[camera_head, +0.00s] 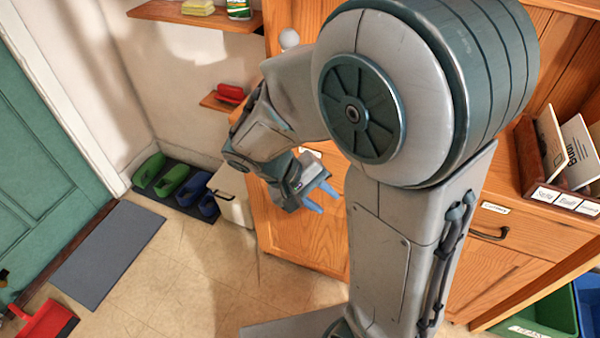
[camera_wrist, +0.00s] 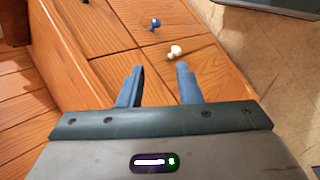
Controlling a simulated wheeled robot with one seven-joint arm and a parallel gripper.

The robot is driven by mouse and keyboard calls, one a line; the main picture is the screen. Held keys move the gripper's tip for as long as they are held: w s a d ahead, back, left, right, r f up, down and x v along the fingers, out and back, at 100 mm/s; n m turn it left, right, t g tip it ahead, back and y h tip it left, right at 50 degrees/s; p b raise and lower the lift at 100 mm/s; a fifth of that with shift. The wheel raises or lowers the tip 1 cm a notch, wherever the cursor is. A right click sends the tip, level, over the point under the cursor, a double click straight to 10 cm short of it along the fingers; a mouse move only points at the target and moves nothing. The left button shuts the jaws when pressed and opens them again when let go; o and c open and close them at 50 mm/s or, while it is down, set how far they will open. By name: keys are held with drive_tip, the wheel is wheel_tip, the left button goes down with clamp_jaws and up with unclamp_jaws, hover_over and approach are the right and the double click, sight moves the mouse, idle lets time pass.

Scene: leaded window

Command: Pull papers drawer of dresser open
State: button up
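The orange wooden dresser (camera_head: 305,240) stands behind my arm in the head view. At its right part is a drawer (camera_head: 540,232) with a dark bar handle (camera_head: 488,234) and a small white label (camera_head: 495,208); the label is too small to read surely. This drawer looks shut. My arm hides the dresser's middle. My gripper (camera_head: 318,198) is left of my arm, in front of the dresser's left part and away from that handle. In the wrist view my gripper (camera_wrist: 158,68) has its blue fingers apart with nothing between them. Wooden dresser panels (camera_wrist: 100,35) lie beyond.
A white knob-like piece (camera_wrist: 176,51) and a blue one (camera_wrist: 154,24) sit on the wood beyond the fingertips. A letter rack (camera_head: 528,160) stands on the dresser. A green bin (camera_head: 550,318) is at lower right. Floor (camera_head: 180,270) is open at left.

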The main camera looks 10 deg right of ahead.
drive_tip(key=w+a+f+n+t+h+b, duration=0.5)
drive_tip(key=w+a+f+t+h+b, duration=0.2)
drive_tip(key=w+a+f+t, duration=0.3)
drive_tip(key=shift+g, duration=0.3)
drive_tip(key=x, duration=0.8)
drive_tip(key=f+x, duration=0.1)
drive_tip(key=x, duration=0.3)
drive_tip(key=shift+s+d+b, duration=0.1)
drive_tip(key=shift+s+b, duration=0.05)
drive_tip(key=shift+b, duration=0.15)
clamp_jaws()
